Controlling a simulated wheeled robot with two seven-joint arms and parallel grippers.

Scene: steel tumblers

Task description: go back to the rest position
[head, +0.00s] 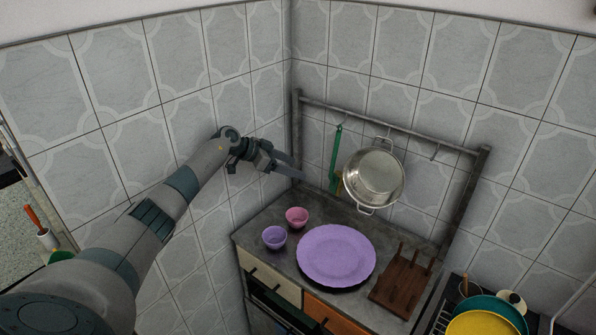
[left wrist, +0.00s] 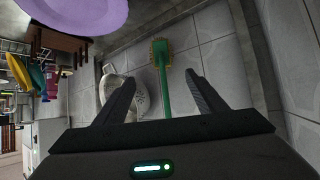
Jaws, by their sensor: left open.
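My left gripper (head: 280,168) is raised above the back left of the counter, near the tiled corner, in the head view. It is open and empty; its two fingers show apart in the left wrist view (left wrist: 158,98). A green-handled brush (head: 335,158) hangs from the rail just right of the gripper, and it also shows beyond the fingers in the left wrist view (left wrist: 163,75). My right gripper is not in either view. No steel tumbler can be made out.
A steel colander (head: 374,178) hangs from the rail (head: 400,126). Yellow and teal dishes (head: 482,324) stand at lower right.

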